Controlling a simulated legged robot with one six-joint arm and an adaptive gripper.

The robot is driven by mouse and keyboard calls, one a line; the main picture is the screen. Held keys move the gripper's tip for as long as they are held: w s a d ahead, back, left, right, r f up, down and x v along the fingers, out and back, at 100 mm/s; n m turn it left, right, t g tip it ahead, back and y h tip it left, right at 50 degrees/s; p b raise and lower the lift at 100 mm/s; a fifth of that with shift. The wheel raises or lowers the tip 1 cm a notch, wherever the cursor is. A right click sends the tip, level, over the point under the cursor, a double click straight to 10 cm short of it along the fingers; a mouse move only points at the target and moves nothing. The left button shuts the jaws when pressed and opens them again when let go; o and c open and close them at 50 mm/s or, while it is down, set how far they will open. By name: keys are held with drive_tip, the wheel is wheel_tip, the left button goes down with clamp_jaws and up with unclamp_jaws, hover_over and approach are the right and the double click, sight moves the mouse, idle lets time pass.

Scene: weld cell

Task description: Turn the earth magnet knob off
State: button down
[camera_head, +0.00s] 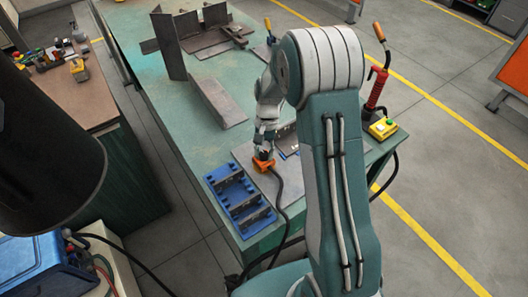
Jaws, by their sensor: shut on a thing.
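The earth magnet (263,166) is a small orange block on a grey steel plate (245,153) near the front of the green welding table. A dark cable runs from it over the table's front edge. My gripper (264,153) points down right over the magnet, with its fingers closed at the magnet's top. The knob is hidden between the fingers, so its turn position cannot be read.
A blue tray (216,182) with dark metal pieces lies left of the magnet. Steel plates (218,102) stand and lie farther back.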

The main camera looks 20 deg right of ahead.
idle(0.4)
drive_tip(key=shift+c, duration=1.8)
unclamp_jaws()
drive_tip(key=v, duration=1.2)
